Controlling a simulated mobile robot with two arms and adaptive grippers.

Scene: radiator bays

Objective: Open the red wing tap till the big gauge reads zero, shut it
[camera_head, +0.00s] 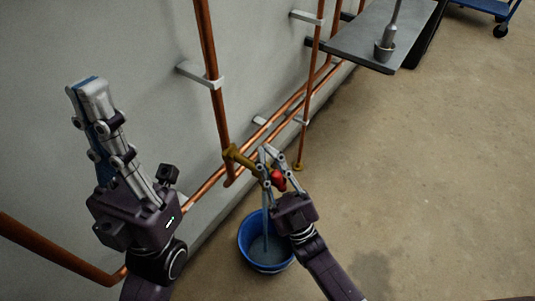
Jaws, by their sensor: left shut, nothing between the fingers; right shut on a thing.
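The red wing tap (278,181) sits on a brass fitting (240,156) at the foot of a copper pipe, low in the middle of the head view. My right gripper (267,153) is shut on the tap, its fingers partly hiding it. A blue bucket (242,250) stands on the floor below the tap, with greyish contents that look like water. A thin pale streak runs from the tap area down into the bucket. My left gripper (86,86) is shut and empty, raised at the left in front of the wall. I see no gauge in this view.
Copper pipes (208,50) run up and along the grey wall on white brackets. A grey shelf (350,42) at the top holds a metal cup with a tool. A blue cart (490,6) stands at the top right. The floor at right is clear.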

